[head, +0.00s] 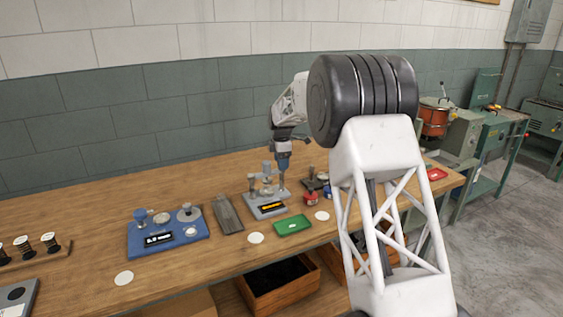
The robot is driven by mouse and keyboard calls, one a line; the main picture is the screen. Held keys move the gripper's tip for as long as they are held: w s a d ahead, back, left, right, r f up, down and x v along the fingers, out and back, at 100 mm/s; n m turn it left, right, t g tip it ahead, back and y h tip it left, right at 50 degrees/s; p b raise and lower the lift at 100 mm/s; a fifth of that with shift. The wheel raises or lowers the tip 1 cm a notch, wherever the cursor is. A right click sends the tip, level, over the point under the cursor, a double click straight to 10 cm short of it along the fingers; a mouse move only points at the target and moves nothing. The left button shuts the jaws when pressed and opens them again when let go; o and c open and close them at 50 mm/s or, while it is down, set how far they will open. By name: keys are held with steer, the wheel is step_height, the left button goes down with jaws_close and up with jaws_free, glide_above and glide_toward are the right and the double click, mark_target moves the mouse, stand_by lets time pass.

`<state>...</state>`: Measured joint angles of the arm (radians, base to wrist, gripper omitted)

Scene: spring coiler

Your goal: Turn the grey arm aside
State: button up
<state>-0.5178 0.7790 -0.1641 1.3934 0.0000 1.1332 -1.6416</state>
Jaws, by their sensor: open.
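The small spring coiler (268,209) stands on the workbench, with a grey base, a dark display with yellow lettering and grey upright parts on top. The grey arm seems to be among these upright parts, but it is too small to make out its shape or which way it points. My gripper (283,166) points down just above and to the right of the coiler's upper parts. Its jaws are open, with nothing seen between them. The fingertips are small and partly blend with the coiler, so I cannot tell whether they touch it.
A blue device (168,247) with knobs and a grey slotted block (228,214) stand left of the coiler. A green tray (292,225) lies at its right front, and a red container (311,199) stands further right. Spools (22,246) stand far left. The wall (120,120) runs behind the bench.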

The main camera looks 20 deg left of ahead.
jaws_close()
